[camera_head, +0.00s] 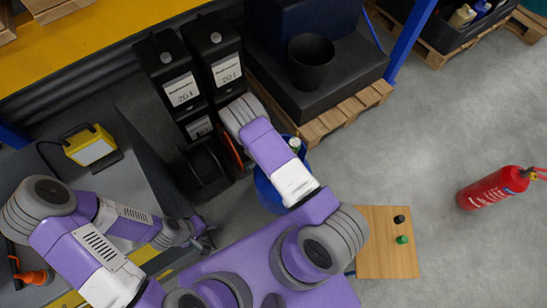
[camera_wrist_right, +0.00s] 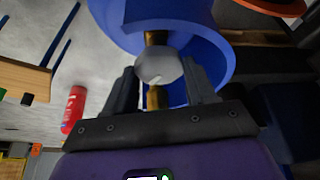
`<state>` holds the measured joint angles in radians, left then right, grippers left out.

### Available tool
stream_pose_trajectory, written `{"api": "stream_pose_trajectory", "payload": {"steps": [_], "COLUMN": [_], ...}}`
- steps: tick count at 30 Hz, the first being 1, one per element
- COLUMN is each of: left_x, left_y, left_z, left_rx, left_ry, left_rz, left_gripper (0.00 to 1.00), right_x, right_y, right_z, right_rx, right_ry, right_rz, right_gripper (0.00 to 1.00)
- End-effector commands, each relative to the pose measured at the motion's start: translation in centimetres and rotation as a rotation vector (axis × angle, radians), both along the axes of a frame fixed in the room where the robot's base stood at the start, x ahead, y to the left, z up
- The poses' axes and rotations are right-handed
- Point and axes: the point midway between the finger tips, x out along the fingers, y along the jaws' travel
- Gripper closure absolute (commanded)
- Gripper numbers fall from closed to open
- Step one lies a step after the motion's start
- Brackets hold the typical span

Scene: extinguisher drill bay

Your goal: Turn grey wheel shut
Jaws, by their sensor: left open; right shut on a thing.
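The grey wheel (camera_wrist_right: 160,66) shows in the right wrist view as a small faceted knob on a brass fitting (camera_wrist_right: 156,97), in front of a curved blue body (camera_wrist_right: 218,45). My right gripper (camera_wrist_right: 160,76) has its two dark fingers on either side of the wheel and is shut on it. In the head view the right gripper and the wheel are hidden behind my right arm; part of the blue body (camera_head: 266,190) shows beside the arm. My left gripper (camera_head: 205,237) is open and empty, low over the grey bench's right side, away from the wheel.
A wooden-topped stand (camera_head: 385,258) with a black and a green knob is right of my right arm. Black canisters (camera_head: 175,85) and a pallet (camera_head: 350,112) are behind. A yellow lamp (camera_head: 91,146) sits on the left bench.

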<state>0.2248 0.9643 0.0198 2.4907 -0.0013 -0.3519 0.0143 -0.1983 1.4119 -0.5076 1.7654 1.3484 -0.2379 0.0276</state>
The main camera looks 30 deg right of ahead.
Motion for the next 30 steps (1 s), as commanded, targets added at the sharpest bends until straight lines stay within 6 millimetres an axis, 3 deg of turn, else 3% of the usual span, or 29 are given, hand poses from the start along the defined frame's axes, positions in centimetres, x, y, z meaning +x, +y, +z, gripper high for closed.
{"api": "stream_pose_trajectory", "payload": {"steps": [9, 26, 27, 30], "left_x": [-0.01, 0.00, 0.00, 0.00], "left_y": [0.01, 0.00, 0.00, 0.00], "left_z": [1.11, 1.23, 1.23, 1.23], "left_rx": [0.000, 0.000, 0.000, 0.000], "left_ry": [0.000, 0.000, 0.000, 0.000], "left_rz": [0.000, 0.000, 0.000, 0.000], "left_gripper": [0.57, 0.57, 0.57, 0.57], "right_x": [0.27, 0.27, 0.27, 0.23], "right_y": [-0.10, -0.14, -0.14, -0.11], "right_z": [0.19, 0.10, 0.10, 0.08], "right_rx": [-0.004, -0.003, -0.003, -0.003], "right_ry": [-0.005, -0.006, -0.006, -0.004], "right_rz": [-0.061, -0.078, -0.078, -0.078], "right_gripper": [0.75, 0.75, 0.40, 0.25]}}
